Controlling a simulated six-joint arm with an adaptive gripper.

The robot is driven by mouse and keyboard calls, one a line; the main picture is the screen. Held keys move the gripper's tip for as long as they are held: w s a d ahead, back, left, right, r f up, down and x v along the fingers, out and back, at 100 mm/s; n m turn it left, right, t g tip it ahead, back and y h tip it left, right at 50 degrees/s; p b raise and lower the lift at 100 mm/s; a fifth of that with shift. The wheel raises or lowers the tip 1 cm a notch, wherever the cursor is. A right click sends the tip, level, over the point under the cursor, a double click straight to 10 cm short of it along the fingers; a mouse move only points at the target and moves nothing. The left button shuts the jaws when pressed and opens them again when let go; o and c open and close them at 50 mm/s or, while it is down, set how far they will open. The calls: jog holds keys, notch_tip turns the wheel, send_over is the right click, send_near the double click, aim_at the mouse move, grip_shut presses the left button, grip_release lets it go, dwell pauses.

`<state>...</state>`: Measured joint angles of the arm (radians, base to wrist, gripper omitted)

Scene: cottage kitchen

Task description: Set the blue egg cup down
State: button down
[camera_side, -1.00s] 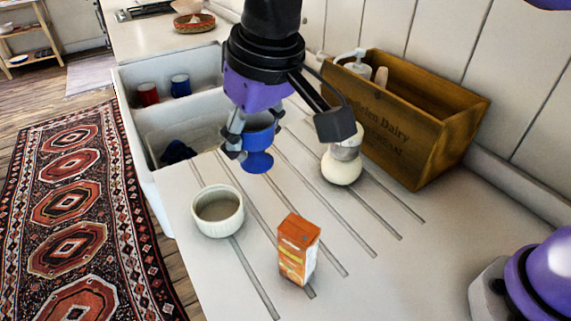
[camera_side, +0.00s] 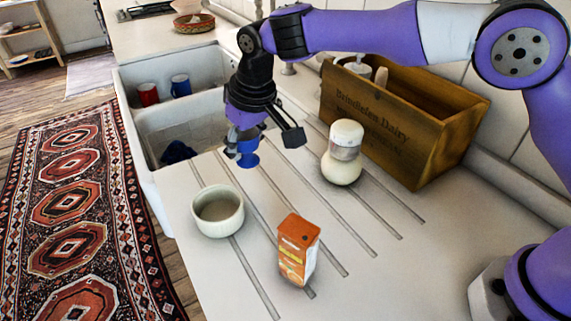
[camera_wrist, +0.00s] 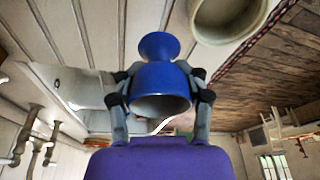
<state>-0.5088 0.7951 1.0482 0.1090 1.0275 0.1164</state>
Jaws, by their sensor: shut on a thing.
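The blue egg cup (camera_side: 248,160) is in my gripper (camera_side: 240,150), near the left part of the grooved drainboard by the sink's edge. In the wrist view the egg cup (camera_wrist: 160,75) sits between the two fingers of my gripper (camera_wrist: 160,98), which are shut on its bowl from both sides. Its foot points away from the palm, toward the board. In the side view the cup looks upright and low over the board; I cannot tell whether its foot touches.
A white ramekin (camera_side: 218,212), an orange juice carton (camera_side: 298,250) and a white-capped jar (camera_side: 343,153) stand on the drainboard (camera_side: 370,275). A wooden crate (camera_side: 400,125) is at the back right. The double sink (camera_side: 165,187) lies left, with a red mug (camera_side: 147,94) and blue mug (camera_side: 180,86).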

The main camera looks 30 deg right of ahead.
send_over(258, 169)
notch_tip(258, 169, down, 4)
jog(key=shift+a, duration=0.1)
jog(key=shift+w+f, duration=0.1)
jog(key=shift+f, duration=2)
jog(key=shift+f, duration=0.15)
jog(key=shift+c, duration=1.3)
grip_release()
